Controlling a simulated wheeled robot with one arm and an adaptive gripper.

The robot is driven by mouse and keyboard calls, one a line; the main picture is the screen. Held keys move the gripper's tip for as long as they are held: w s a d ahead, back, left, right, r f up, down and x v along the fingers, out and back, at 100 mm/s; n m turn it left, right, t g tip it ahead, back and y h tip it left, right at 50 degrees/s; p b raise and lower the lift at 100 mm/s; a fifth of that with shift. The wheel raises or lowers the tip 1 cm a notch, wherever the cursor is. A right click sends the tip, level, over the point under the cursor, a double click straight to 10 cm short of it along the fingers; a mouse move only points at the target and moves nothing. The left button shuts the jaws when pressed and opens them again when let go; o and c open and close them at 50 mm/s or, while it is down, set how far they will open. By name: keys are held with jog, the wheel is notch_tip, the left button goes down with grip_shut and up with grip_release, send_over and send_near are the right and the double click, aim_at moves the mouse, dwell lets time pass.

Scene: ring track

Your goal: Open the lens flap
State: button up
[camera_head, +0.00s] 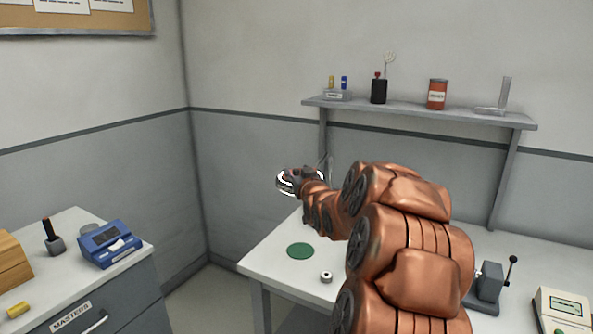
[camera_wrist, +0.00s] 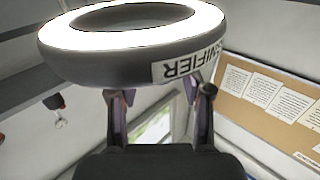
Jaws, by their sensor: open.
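The magnifier (camera_wrist: 110,65) fills the top of the wrist view. It is a dark ring with a bright white light and a label, upside down, of which "NIFIER" can be read. In the head view its lit ring (camera_head: 286,183) shows at the end of my arm, above the white table. My gripper (camera_wrist: 159,95) is open, with its two fingers apart just below the ring's rim in the wrist view. Nothing shows held between them. I cannot tell whether a finger touches the ring. I cannot make out the lens flap in either view.
The white table (camera_head: 262,262) bears a green disc (camera_head: 300,251), a small metal ring (camera_head: 326,277) and a lever device (camera_head: 488,285) at right. A wall shelf (camera_head: 420,110) with small items is behind. A side cabinet (camera_head: 130,262) carries a blue device (camera_head: 109,243).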

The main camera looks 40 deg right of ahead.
jog(key=shift+w+d, duration=0.3)
jog(key=shift+w, duration=0.25)
grip_shut()
dwell(0.5)
